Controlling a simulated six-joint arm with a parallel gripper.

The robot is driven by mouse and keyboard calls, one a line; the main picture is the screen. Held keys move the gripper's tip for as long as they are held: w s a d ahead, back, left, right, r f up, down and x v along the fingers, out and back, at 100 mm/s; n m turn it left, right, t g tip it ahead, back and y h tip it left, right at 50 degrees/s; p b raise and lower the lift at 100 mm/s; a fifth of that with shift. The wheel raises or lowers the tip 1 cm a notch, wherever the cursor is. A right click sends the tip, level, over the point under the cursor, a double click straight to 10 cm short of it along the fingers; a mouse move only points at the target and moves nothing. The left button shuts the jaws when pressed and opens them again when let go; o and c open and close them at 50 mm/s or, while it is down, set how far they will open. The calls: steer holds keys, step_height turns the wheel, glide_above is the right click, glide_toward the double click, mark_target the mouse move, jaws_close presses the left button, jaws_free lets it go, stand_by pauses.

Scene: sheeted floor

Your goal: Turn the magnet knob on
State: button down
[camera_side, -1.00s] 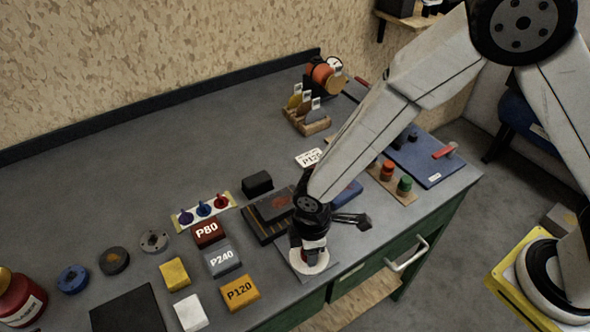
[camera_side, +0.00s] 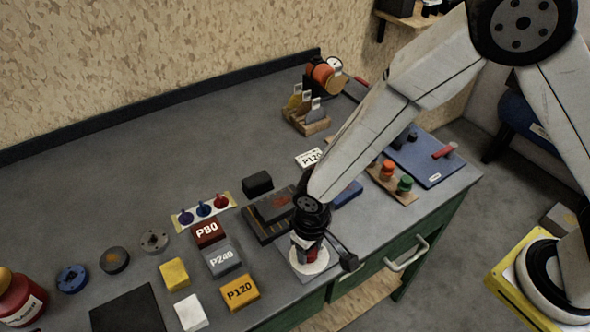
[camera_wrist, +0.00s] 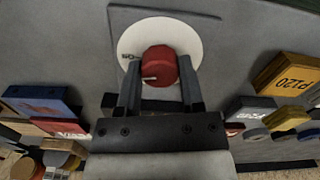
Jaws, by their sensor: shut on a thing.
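The magnet knob is a red round knob (camera_wrist: 160,66) with a pale pointer mark, on a white round dial (camera_wrist: 190,35) set on a grey plate (camera_wrist: 122,18). In the wrist view my gripper (camera_wrist: 160,85) has its two dark fingers on either side of the knob, shut on it. In the side view my gripper (camera_side: 312,250) points down over the white dial (camera_side: 318,266) near the bench's front edge. A bit of red shows there between the fingers; most of the knob is hidden. The pointer mark lies toward the left in the wrist view.
Blocks marked P80 (camera_side: 208,232), P240 (camera_side: 223,260) and P120 (camera_side: 240,292) lie left of the dial. A dark block (camera_side: 275,207) on a ribbed base sits just behind. A drawer handle (camera_side: 405,255) juts out below.

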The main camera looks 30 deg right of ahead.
steer(key=shift+m, duration=1.3)
steer(key=shift+c, duration=1.1)
jaws_free()
steer(key=shift+r, duration=0.15)
steer(key=shift+r, duration=3.8)
steer(key=shift+d, duration=0.1)
